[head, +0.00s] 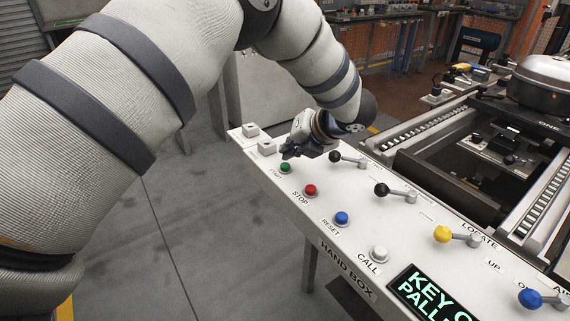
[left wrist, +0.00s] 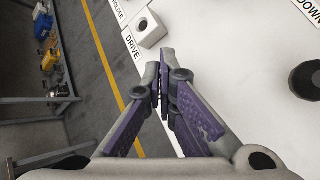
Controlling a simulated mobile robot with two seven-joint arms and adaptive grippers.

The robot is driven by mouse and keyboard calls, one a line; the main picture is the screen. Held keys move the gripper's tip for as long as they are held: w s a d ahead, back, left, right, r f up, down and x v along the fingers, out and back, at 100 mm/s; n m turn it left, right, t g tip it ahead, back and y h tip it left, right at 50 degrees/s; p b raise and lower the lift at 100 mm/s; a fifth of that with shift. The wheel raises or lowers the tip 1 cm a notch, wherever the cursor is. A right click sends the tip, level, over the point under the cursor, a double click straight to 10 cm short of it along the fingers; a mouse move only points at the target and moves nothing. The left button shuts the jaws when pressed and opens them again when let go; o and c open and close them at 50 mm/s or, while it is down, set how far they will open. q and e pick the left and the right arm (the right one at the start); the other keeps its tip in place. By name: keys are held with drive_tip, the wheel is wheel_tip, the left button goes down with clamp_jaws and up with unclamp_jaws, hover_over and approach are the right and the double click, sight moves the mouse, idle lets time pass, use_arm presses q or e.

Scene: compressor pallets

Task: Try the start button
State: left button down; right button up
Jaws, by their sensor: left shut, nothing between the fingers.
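The green start button (head: 285,167) sits near the far left end of the white hand box panel (head: 310,223), its label partly readable beside it. My left gripper (head: 288,152) is shut and empty, with its fingertips just above and behind the green button in the head view. I cannot tell whether the fingertips touch it. In the left wrist view the closed fingers (left wrist: 166,75) lie over the panel edge, and the green button is not visible there. My right gripper is not in view.
A red stop button (head: 311,190), blue reset button (head: 342,218) and white call button (head: 379,253) follow along the panel. Black levers (head: 382,189), a yellow lever (head: 442,234) and a blue lever (head: 530,298) stand behind. White blocks (head: 267,146) stand at the far left end.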

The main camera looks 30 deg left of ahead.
sight(288, 163)
use_arm(q)
drive_tip(key=shift+r+p, duration=0.55)
drive_tip(key=shift+r, duration=2.05)
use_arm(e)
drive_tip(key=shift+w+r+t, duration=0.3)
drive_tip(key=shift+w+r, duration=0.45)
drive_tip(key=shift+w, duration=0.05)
use_arm(q)
drive_tip(key=shift+f, duration=0.1)
